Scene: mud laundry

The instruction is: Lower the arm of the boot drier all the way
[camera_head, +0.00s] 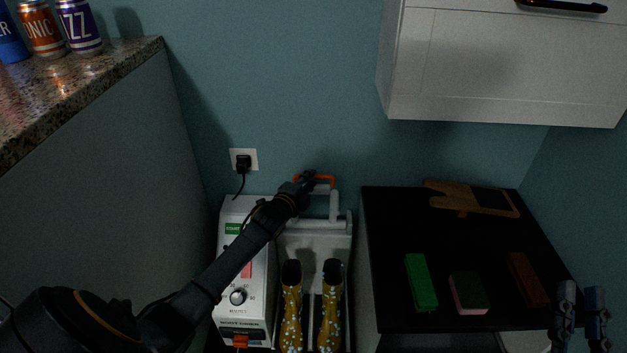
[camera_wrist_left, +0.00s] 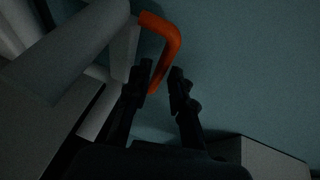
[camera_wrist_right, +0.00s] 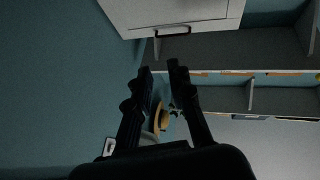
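The boot drier (camera_head: 232,270) is a white machine with a control panel, standing on the floor at the lower middle of the head view. Its raised arm (camera_head: 334,207) is at the back and has an orange handle (camera_head: 324,180). Patterned yellow boots (camera_head: 291,315) stand in its bay. My left gripper (camera_head: 311,180) is at the handle's left part. In the left wrist view, the fingers (camera_wrist_left: 160,82) are apart, with the orange handle (camera_wrist_left: 168,42) reaching down between them; contact cannot be told. My right gripper (camera_head: 580,292) is open and empty at the lower right; its fingers (camera_wrist_right: 161,70) are apart.
A granite counter (camera_head: 100,85) with several cans stands at the left. A black-topped cabinet (camera_head: 400,215) at the right bears a wooden board, a green block, a sponge and a red block. A white wall cabinet (camera_head: 490,65) hangs above it. A plug (camera_head: 243,162) sits in the wall.

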